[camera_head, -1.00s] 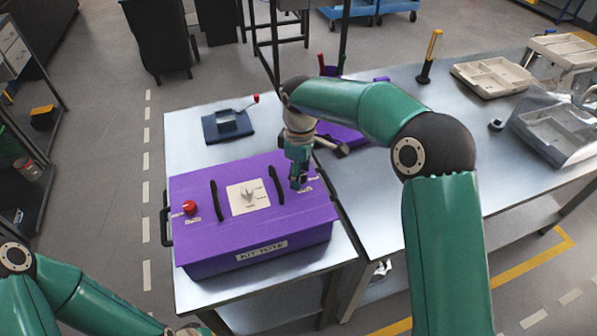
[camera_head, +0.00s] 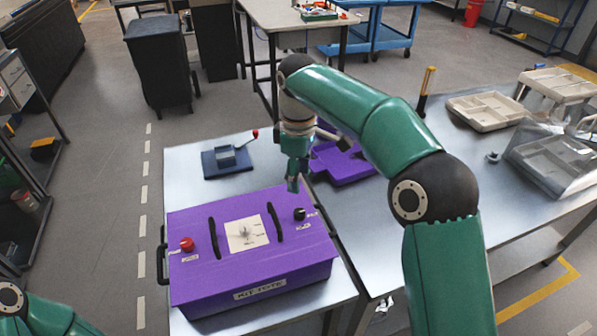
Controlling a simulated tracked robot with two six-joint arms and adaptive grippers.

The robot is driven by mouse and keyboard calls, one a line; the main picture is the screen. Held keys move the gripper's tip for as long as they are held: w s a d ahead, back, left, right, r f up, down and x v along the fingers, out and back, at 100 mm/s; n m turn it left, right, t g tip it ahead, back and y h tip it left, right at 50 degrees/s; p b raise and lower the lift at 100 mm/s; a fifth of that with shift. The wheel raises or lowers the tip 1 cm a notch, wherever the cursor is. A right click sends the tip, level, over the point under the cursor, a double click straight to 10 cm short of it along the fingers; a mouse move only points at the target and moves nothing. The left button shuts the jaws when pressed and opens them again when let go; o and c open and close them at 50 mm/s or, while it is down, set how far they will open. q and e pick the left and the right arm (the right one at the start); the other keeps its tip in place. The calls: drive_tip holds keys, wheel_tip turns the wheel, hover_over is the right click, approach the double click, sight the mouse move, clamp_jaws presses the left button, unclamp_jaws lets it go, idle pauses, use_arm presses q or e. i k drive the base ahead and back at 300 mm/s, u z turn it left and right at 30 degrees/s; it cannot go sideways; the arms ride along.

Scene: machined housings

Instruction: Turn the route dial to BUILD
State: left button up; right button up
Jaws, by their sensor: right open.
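The purple kit tote box (camera_head: 215,281) stands on the metal table, with a label on its front face. The route dial (camera_head: 244,231) is a small pale knob on a white plate in the middle of its top; the lettering around it is too small to read. A red knob (camera_head: 187,244) sits left of the plate and a black knob (camera_head: 299,214) sits right of it. My right gripper (camera_head: 293,184) is open and empty, pointing down above the back right part of the box, apart from the dial. My left gripper is out of view; only part of that arm shows.
Two black handles (camera_head: 275,222) rise on either side of the dial plate. A dark blue fixture (camera_head: 227,160) with a red-tipped lever stands behind the box. A purple tray (camera_head: 345,165) lies behind my right arm. Beige trays (camera_head: 487,111) stand at the right.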

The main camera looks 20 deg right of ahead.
sight(245, 229)
drive_tip(key=k, duration=1)
